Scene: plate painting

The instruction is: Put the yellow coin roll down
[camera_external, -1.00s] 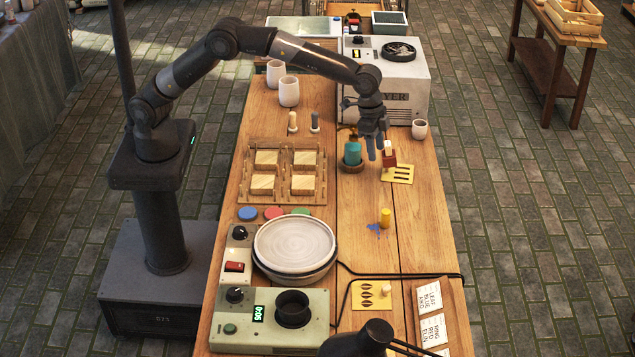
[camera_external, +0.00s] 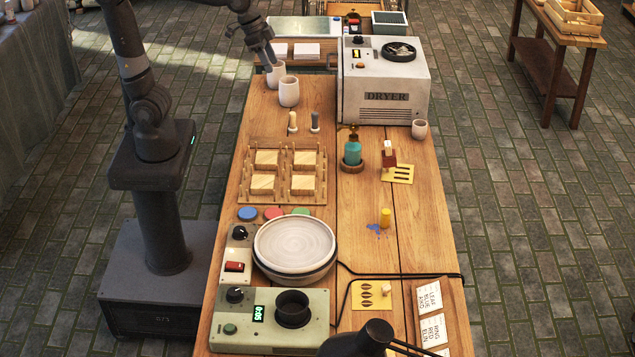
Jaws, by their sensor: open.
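The yellow coin roll (camera_external: 385,217) stands upright on the right part of the wooden table, just right of a small blue splash mark (camera_external: 374,227). Nothing holds it. My gripper (camera_external: 270,62) is at the far left end of the table, above the pale cups and well away from the roll. It is open, and I see nothing between its fingers.
The dryer (camera_external: 384,90) stands at the back. Bare table surrounds the roll.

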